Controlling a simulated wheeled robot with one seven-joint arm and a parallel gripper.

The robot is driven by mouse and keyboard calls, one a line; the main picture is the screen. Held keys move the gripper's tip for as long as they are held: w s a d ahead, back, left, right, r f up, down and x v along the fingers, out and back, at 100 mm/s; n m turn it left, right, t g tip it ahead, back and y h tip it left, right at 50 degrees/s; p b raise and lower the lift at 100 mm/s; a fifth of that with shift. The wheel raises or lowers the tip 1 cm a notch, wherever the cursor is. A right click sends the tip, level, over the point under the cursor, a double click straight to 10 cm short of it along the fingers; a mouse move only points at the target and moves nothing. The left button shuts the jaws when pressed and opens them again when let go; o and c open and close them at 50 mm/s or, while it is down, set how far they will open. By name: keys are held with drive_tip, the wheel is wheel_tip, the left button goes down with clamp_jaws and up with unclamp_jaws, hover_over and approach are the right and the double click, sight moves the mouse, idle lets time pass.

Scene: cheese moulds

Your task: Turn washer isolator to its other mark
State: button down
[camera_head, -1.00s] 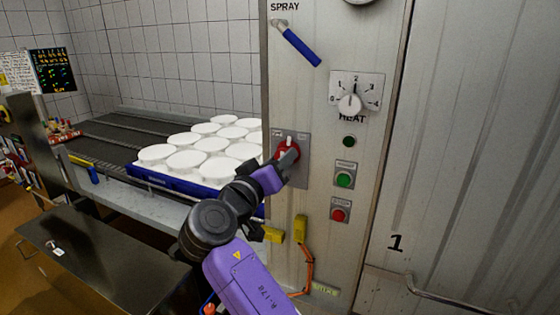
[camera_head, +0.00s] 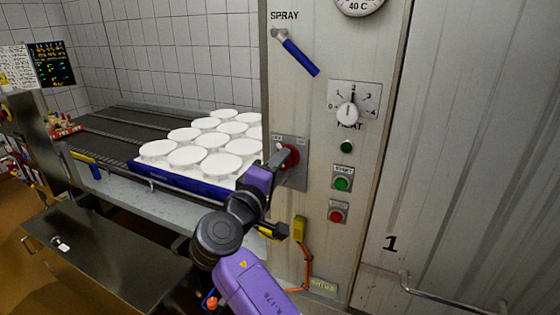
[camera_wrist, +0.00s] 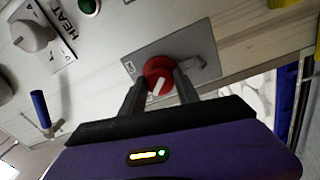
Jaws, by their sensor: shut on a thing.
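The washer isolator is a red rotary knob (camera_head: 290,157) on a grey plate (camera_head: 301,177) low on the left edge of the pale panel. The knob also shows in the wrist view (camera_wrist: 158,70), with a white bar across its face. My gripper (camera_head: 275,158) reaches it from the left and front. In the wrist view my gripper (camera_wrist: 159,84) has a dark finger on each side of the knob and is shut on it. The plate's marks are too small to read, and part of the knob is hidden by the fingers.
The blue spray lever (camera_head: 301,58) is higher up. A blue tray (camera_head: 150,176) of white moulds stands close left of my gripper. A yellow connector (camera_head: 299,229) sits below.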

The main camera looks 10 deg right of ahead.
drive_tip(key=shift+a+n, duration=0.1)
drive_tip(key=shift+n, duration=0.3)
drive_tip(key=c, duration=0.9)
unclamp_jaws()
drive_tip(key=b+v, duration=0.2)
drive_tip(key=v, duration=0.5)
drive_tip(key=shift+s+a, duration=0.15)
drive_tip(key=shift+s, duration=0.2)
